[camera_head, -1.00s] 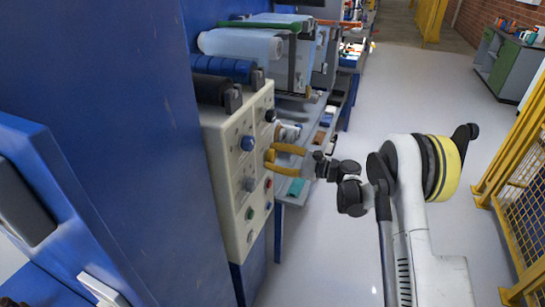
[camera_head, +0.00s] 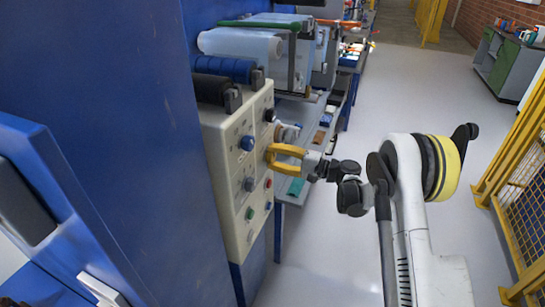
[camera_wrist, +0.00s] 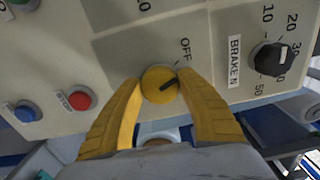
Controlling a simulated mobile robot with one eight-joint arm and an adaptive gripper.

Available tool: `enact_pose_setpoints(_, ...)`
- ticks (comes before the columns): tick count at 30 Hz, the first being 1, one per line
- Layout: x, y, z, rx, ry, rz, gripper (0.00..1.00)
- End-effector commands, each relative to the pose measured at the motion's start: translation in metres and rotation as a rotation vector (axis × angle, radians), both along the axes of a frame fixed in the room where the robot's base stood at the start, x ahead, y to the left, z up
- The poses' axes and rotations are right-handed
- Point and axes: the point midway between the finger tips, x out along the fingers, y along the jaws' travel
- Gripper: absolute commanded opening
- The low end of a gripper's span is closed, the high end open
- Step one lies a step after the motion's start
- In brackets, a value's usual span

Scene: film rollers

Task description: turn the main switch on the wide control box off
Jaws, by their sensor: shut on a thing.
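The wide control box (camera_head: 232,208) is a beige panel on the machine's side, left of centre in the head view. In the wrist view its face (camera_wrist: 60,30) carries a round yellow main switch (camera_wrist: 159,86) with a dark pointer mark. The mark points right and slightly up; the "OFF" label (camera_wrist: 185,48) is above and right of the knob. My gripper (camera_wrist: 160,82) has its yellow fingers on both sides of this knob, shut on it. In the head view my gripper (camera_head: 270,158) reaches the panel from the right and hides the knob.
A black "BRAKE N" dial (camera_wrist: 270,57) is right of the knob. Red (camera_wrist: 78,99) and blue (camera_wrist: 27,111) buttons are at left. In the head view a blue knob (camera_head: 247,143) is near my fingers. Yellow fencing (camera_head: 520,190) stands at right; the floor between is clear.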

Motion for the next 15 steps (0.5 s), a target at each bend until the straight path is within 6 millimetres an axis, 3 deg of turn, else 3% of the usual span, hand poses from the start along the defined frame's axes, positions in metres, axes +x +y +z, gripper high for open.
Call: enact_pose_setpoints(15,0.0003,0.0005,0.0002,-0.074,-0.206,0.000,0.14)
